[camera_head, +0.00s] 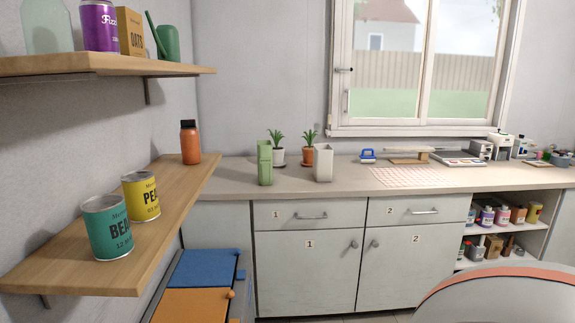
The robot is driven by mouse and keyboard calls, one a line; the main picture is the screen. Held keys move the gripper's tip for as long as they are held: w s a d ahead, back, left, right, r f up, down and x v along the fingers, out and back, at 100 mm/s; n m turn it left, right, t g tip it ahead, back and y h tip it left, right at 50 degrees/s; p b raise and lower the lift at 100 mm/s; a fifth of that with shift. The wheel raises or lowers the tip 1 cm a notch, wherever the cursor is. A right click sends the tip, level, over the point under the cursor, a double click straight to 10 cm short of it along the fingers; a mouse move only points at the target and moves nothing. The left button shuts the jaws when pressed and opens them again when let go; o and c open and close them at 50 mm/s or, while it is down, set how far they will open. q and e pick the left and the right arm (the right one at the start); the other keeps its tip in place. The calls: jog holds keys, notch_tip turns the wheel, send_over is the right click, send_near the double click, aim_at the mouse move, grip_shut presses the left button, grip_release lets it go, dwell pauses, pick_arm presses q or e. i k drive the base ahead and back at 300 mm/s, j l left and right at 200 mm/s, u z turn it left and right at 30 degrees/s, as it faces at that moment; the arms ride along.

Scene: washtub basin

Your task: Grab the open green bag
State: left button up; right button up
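The green bag (265,166) stands upright on the counter, towards its left end, in the head view. It is tall and narrow, and its top edge looks uneven; I cannot see into it clearly. Neither of my grippers shows in this view, and nothing is touching the bag.
A white bag (323,164) stands right of the green one, with potted plants (308,154) behind. The counter (350,184) is bare in front. Wooden shelves (150,224) with cans jut from the left wall. A rounded grey object (505,300) fills the lower right.

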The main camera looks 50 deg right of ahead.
aim_at(265, 163)
jog(key=z, duration=1.35)
jog(key=i+z, duration=0.1)
jog(key=z, duration=0.3)
jog(key=i+l+z, duration=0.1)
jog(key=z, duration=0.25)
jog(key=i, duration=1.45)
